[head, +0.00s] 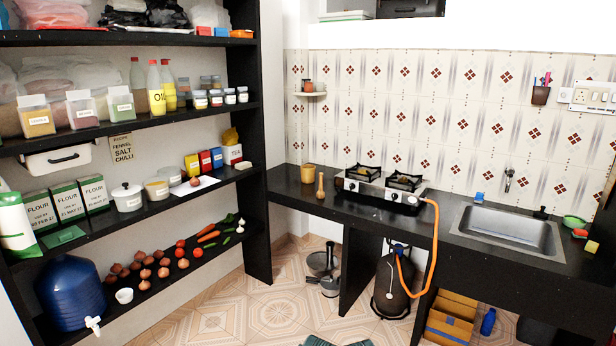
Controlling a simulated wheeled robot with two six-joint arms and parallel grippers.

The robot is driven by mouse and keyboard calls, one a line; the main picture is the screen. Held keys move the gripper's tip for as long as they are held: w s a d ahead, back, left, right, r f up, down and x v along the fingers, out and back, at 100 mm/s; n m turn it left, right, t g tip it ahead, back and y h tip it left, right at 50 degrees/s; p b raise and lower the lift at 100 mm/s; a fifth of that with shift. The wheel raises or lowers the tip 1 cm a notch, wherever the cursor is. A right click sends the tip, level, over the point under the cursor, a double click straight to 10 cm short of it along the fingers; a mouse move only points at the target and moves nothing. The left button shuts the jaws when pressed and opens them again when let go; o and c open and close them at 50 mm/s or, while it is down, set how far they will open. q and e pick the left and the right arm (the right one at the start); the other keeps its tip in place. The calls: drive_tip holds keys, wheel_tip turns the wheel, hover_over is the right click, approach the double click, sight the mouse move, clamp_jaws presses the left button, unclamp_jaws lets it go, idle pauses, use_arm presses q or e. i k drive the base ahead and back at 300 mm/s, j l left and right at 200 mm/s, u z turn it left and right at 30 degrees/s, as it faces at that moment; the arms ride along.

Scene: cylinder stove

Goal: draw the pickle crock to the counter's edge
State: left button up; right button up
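No thing in view is clearly marked as the pickle crock. A small tan, crock-like container (307,173) stands upright at the left end of the black counter (348,203), near the wall and set back from the front edge. I cannot tell whether it is the pickle crock. A white lidded pot (127,197) stands on the shelf unit at the left, not on the counter. Neither of my grippers shows in the head view.
A wooden pestle-shaped object (320,186) stands just in front of the tan container. A two-burner stove (380,186) with an orange hose (435,245) is to its right, then a steel sink (508,232). Pans (322,263) stand on the floor below. The tiled floor (262,308) is mostly clear.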

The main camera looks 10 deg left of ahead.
sight(307, 176)
drive_tip(key=i+j+u, duration=0.1)
drive_tip(key=i+u, duration=0.4)
drive_tip(key=i, duration=1.55)
drive_tip(key=i+j+z, duration=0.15)
drive_tip(key=i+z, duration=0.25)
drive_tip(key=i, duration=0.25)
drive_tip(key=i+j+z, duration=0.35)
drive_tip(key=i, duration=0.25)
drive_tip(key=i+j+z, duration=0.75)
drive_tip(key=i+j, duration=0.4)
drive_tip(key=i, duration=0.4)
